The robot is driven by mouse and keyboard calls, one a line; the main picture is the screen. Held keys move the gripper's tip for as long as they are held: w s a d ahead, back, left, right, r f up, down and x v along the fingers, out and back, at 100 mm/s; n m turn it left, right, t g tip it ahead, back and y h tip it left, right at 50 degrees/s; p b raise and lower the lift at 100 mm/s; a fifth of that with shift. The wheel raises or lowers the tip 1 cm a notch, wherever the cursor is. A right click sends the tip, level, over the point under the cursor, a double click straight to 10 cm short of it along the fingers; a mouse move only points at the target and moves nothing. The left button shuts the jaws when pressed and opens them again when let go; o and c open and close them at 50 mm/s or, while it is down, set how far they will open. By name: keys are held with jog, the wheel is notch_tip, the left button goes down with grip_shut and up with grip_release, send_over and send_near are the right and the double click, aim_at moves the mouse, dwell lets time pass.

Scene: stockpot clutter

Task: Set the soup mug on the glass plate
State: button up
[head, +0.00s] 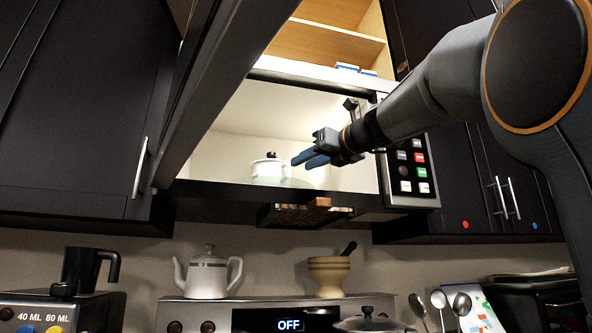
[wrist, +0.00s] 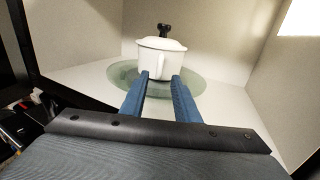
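The white soup mug (head: 266,171), with a lid and a dark knob, stands upright inside the open microwave. In the wrist view the soup mug (wrist: 152,59) rests on the round glass plate (wrist: 196,84), toward its far side. The plate (head: 288,183) shows only as a thin greenish edge in the head view. My gripper (head: 298,160) reaches into the microwave from the right, with its blue fingertips just short of the mug. In the wrist view my gripper (wrist: 160,78) has its fingers apart with nothing held between them; the mug stands beyond the tips.
The microwave door (head: 225,75) hangs open at the left of the cavity. The control panel (head: 410,172) is at the right, near my arm. Below are a white teapot (head: 207,275), a mortar (head: 328,275) and a lidded pot (head: 368,322).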

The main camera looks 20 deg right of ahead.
jog(key=shift+v, duration=2.75)
